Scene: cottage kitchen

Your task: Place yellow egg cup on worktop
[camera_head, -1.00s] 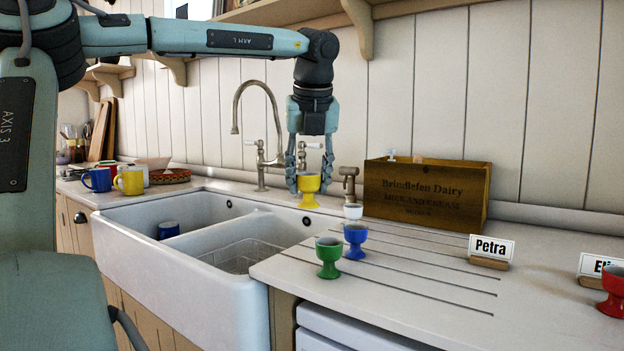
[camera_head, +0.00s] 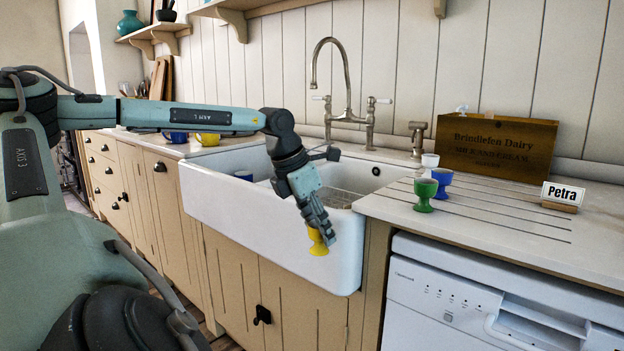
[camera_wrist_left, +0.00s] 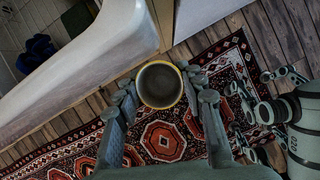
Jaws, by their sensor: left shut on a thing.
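The yellow egg cup (camera_head: 318,241) is held by my left gripper (camera_head: 321,228), in front of the white sink's front wall and below the worktop's level. In the left wrist view the egg cup (camera_wrist_left: 160,84) sits between the two fingers of my left gripper (camera_wrist_left: 160,92), its round opening facing the camera and empty. The pale worktop (camera_head: 480,228) with its drain grooves is to the right of the sink. My right gripper seems to show at the right of the left wrist view (camera_wrist_left: 262,100), where its jaw opening is unclear.
Green (camera_head: 425,194), blue (camera_head: 441,182) and white (camera_head: 430,161) egg cups stand on the worktop near the sink. A wooden dairy crate (camera_head: 495,144) and the Petra card (camera_head: 562,196) are further right. The worktop's front right is clear. A patterned rug (camera_wrist_left: 160,141) lies below.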

